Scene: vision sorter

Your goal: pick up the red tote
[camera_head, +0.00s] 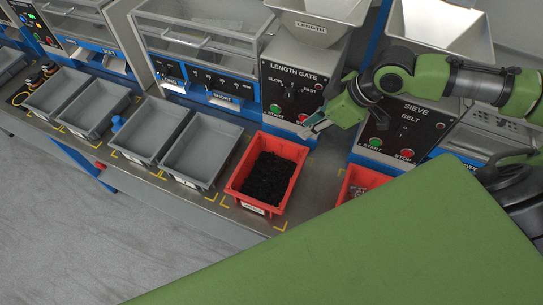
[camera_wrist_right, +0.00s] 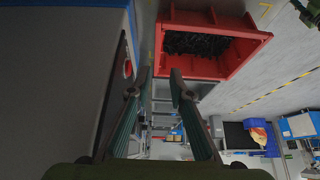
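A red tote (camera_head: 241,199) full of black pieces stands on the bench below the length gate machine, with a label on its front. In the right wrist view the tote (camera_wrist_right: 196,67) is at the top, beyond the fingertips. A second red tote (camera_head: 348,188) sits to the right below the sieve machine and is partly hidden. My right gripper (camera_head: 316,128) is above and to the right of the first tote, in front of the length gate panel. Its fingers (camera_wrist_right: 162,80) are apart with nothing between them. My left gripper is out of view.
Grey totes (camera_head: 159,157) stand in a row to the left on the bench. The length gate panel (camera_head: 287,95) and sieve panel (camera_head: 406,122), with buttons, are close behind my right gripper. Open floor (camera_head: 110,240) lies before the bench.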

